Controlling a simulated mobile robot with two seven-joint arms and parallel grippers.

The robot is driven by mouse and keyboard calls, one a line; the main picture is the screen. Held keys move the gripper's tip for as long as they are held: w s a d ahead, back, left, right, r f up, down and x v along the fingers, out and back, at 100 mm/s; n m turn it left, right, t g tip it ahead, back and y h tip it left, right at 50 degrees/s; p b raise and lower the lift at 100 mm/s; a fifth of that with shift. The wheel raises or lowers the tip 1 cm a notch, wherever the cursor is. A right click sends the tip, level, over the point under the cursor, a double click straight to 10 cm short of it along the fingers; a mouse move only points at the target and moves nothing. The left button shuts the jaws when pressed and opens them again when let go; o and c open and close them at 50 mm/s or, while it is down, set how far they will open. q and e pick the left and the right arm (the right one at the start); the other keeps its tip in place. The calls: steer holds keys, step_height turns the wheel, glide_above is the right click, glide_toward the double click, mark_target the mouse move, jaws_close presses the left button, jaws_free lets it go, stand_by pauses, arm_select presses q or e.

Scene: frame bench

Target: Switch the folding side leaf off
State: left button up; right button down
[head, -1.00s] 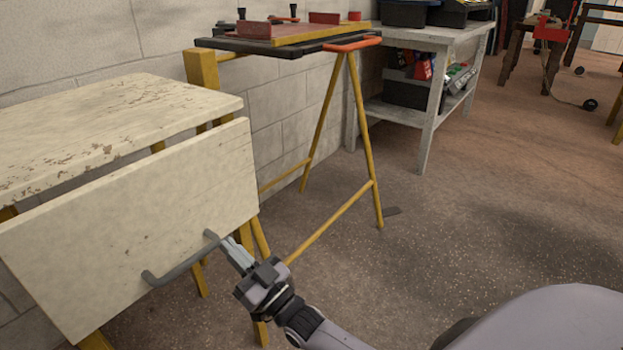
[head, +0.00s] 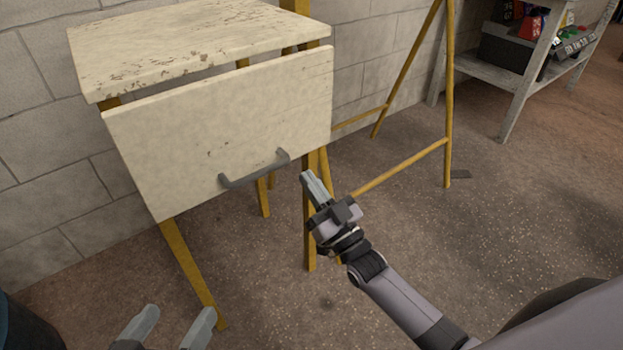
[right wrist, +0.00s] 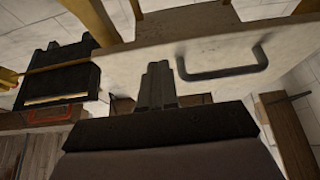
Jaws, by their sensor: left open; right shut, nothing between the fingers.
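The folding side leaf (head: 215,125) is a pale, worn board on the front edge of a small table. It hangs down at a slant, with a grey bar handle (head: 255,168) near its lower edge. In the right wrist view the leaf (right wrist: 215,42) and its handle (right wrist: 222,72) are beyond my fingers. My right gripper (head: 307,177) is shut and empty, just right of the handle and apart from it. It also shows in the right wrist view (right wrist: 157,68). My left gripper (head: 175,322) is open and empty at the bottom left, below the leaf.
The table's fixed top (head: 190,38) is chipped, on yellow legs (head: 190,270), against a block wall. A yellow trestle (head: 400,165) stands to the right, with a grey shelf bench (head: 520,85) beyond it. The floor in front is clear.

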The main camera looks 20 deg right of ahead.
steer(key=s+d+f, duration=0.2)
steer(key=s+f, duration=0.4)
steer(key=f, duration=0.1)
steer(key=shift+s, duration=0.25)
steer(key=shift+d, duration=0.15)
